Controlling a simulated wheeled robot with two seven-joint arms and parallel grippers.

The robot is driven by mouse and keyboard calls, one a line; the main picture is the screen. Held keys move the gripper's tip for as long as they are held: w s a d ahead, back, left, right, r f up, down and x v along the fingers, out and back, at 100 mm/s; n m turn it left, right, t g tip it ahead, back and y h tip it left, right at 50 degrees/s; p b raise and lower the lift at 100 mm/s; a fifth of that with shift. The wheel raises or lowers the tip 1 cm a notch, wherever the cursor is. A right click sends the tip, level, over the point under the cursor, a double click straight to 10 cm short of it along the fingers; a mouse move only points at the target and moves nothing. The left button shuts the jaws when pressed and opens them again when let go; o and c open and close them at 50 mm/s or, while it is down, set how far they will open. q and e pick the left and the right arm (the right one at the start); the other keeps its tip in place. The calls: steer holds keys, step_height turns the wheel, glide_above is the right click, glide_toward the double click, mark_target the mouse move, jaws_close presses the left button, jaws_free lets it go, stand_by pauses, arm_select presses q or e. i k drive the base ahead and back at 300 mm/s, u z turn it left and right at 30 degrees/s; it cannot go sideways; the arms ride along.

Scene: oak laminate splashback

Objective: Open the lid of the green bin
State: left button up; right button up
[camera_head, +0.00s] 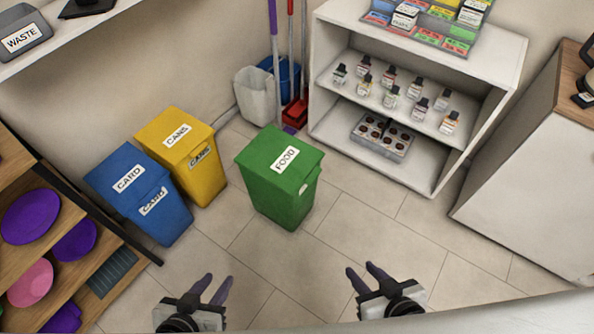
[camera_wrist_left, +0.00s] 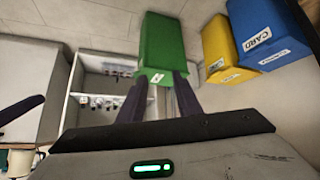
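The green bin (camera_head: 277,195) stands upright on the tiled floor, with its lid (camera_head: 280,157) down and a white FOOD label (camera_head: 286,160) on top. It also shows in the left wrist view (camera_wrist_left: 162,42), beyond my fingers. My left gripper (camera_head: 214,289) is open and empty, in front of the bin and to its left, well apart from it. Its two dark purple fingers also show in the left wrist view (camera_wrist_left: 159,100) with a gap between them. My right gripper (camera_head: 363,279) is in front of the bin and to its right, with its fingers apart and nothing between them.
A yellow CANS bin (camera_head: 185,150) and a blue CARD bin (camera_head: 140,195) stand left of the green bin. A white shelf unit (camera_head: 424,175) with small bottles stands behind right. Mop handles (camera_head: 290,50) and a pale bucket (camera_head: 256,95) are behind. Floor (camera_head: 290,265) in front is clear.

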mark_target(287, 162)
steer(key=u, duration=0.2)
steer(key=i, duration=1)
steer(key=z, duration=0.35)
